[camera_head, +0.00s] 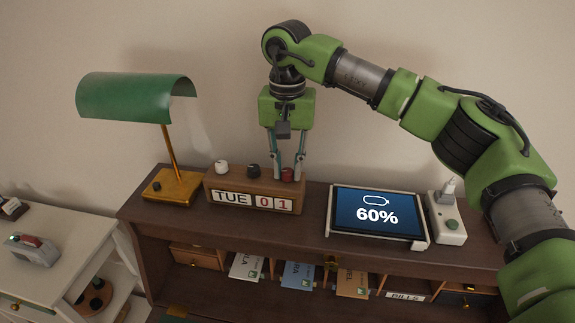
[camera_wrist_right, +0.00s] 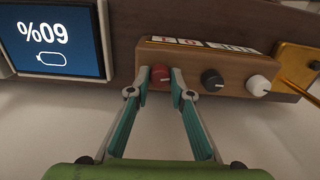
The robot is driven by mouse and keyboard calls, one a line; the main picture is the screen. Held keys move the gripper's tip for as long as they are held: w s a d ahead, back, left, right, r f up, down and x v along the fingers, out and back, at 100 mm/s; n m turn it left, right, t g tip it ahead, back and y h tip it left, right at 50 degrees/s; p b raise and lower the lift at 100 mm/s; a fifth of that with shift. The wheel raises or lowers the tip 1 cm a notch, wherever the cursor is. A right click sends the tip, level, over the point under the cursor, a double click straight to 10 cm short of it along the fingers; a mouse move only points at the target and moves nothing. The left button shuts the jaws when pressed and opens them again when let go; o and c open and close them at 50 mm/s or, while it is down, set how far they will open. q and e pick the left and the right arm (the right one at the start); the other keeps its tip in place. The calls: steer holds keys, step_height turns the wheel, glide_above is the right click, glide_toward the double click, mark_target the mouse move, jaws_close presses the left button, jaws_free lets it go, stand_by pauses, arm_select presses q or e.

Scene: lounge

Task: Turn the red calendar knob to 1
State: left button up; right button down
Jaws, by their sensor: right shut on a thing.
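The wooden calendar block (camera_head: 257,190) stands on the desk top and its front reads TUE, 0 and 1. Its top carries a white knob (camera_head: 221,166), a black knob (camera_head: 253,171) and the red knob (camera_head: 288,174) at the right end. My right gripper (camera_head: 287,173) points down from above, its fingers on either side of the red knob. In the right wrist view the two fingertips are closed on the red knob (camera_wrist_right: 160,75). The black knob (camera_wrist_right: 212,80) and white knob (camera_wrist_right: 258,85) are clear of the fingers. My left gripper is not seen.
A green-shaded lamp (camera_head: 137,97) on a brass base stands left of the calendar. Open compartments with envelopes (camera_head: 297,275) are below.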

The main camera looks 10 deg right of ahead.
mark_target(288, 170)
steer(key=shift+w+r, duration=0.15)
steer(key=shift+r, duration=0.05)
stand_by(0.4)
steer(key=c, duration=1.8)
jaws_free()
steer(key=shift+f, duration=0.1)
step_height(288, 170, up, 12)
